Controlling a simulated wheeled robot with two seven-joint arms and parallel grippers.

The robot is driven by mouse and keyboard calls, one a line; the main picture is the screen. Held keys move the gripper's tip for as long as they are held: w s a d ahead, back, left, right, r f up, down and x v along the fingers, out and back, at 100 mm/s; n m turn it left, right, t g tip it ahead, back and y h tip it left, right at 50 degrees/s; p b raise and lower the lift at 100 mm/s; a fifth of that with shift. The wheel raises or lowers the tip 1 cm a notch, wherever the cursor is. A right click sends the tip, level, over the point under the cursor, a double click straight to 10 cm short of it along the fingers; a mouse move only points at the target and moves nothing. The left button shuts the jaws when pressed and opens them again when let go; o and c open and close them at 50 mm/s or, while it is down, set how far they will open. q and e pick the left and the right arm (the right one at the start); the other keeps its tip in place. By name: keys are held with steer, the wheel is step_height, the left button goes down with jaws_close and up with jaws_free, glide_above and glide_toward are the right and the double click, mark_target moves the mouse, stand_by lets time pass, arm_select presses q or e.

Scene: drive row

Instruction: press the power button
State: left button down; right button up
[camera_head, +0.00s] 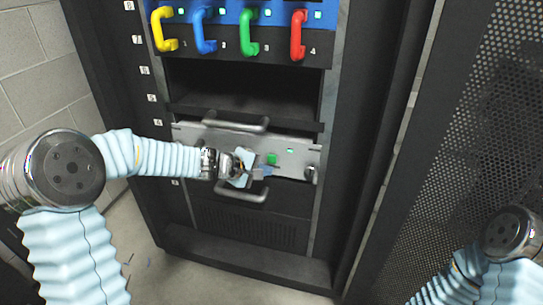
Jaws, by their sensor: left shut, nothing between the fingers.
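I cannot tell whether the fingertips touch the panel. My left arm reaches in from the left and covers part of the unit's left side. My right arm shows at the lower right; its gripper is out of view.
The unit has an upper handle (235,122) and a lower handle (240,194) near the gripper. An empty bay is above it. Higher up are yellow (163,29), blue (204,31), green (247,32) and red (297,35) handles. A perforated door (475,120) stands open at right.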

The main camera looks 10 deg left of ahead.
mark_target(276, 164)
arm_select(q)
steer(key=shift+w, duration=0.75)
steer(key=shift+w, duration=0.1)
stand_by(1.5)
steer(key=shift+w, duration=0.3)
steer(key=shift+w+d+p, duration=0.1)
steer(key=shift+w+p, duration=0.25)
steer(key=shift+w, duration=0.1)
stand_by(0.5)
stand_by(0.3)
steer(key=shift+s+b, duration=0.7)
steer(key=shift+s, duration=0.15)
